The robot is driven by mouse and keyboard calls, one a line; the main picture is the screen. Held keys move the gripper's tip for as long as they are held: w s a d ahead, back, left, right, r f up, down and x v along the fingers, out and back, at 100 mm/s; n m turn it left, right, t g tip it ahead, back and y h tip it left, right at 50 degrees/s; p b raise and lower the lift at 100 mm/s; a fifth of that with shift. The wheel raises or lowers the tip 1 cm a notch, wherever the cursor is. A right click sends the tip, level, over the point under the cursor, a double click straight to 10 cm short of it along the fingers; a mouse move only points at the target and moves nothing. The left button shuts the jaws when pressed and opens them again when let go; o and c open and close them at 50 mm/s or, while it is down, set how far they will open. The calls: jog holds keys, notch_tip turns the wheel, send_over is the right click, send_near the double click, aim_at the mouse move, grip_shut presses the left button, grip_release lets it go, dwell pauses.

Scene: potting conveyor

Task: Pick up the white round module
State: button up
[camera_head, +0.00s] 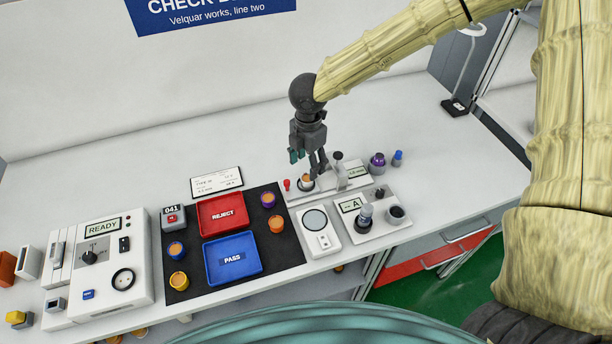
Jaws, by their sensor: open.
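My gripper (318,168) points down over the fixture at the right of the black mat. It is open, with its fingertips close to a small round piece (306,182) with an orange top and a pale rim. This piece sits on a grey-white fixture plate (293,198). I cannot tell whether the fingers touch it, and part of it is hidden by the gripper. No plainly white round module can be made out elsewhere; the other round modules look orange, purple or blue, such as those on the mat (277,223).
The red REJECT tray (222,216) and blue PASS tray (233,258) lie on the mat. A READY box (103,262) stands left. A gauge (315,231), an A station (352,205) and a purple piece (377,160) are right. The table behind is clear.

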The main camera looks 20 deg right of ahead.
aim_at(307, 179)
jog(key=f, duration=0.1)
jog(key=w+f, duration=0.1)
jog(key=f+p, duration=0.1)
jog(key=shift+w+f, duration=0.2)
jog(key=shift+w, duration=0.15)
jog(key=shift+d+f+p, duration=0.1)
jog(key=shift+f+p, duration=0.25)
jog(key=shift+p, duration=0.05)
jog(key=shift+s+f+p, duration=0.45)
jog(key=shift+s+f, duration=0.05)
jog(key=shift+s, duration=0.05)
jog(key=shift+s+d+f, duration=0.1)
jog(key=shift+f, duration=0.25)
jog(key=shift+w+f, duration=0.5)
jog(key=shift+f, duration=0.35)
jog(key=shift+s+r, duration=0.2)
jog(key=shift+s, duration=0.05)
jog(key=shift+w+f, duration=0.1)
jog(key=c, duration=1)
jog(key=shift+c, duration=0.9)
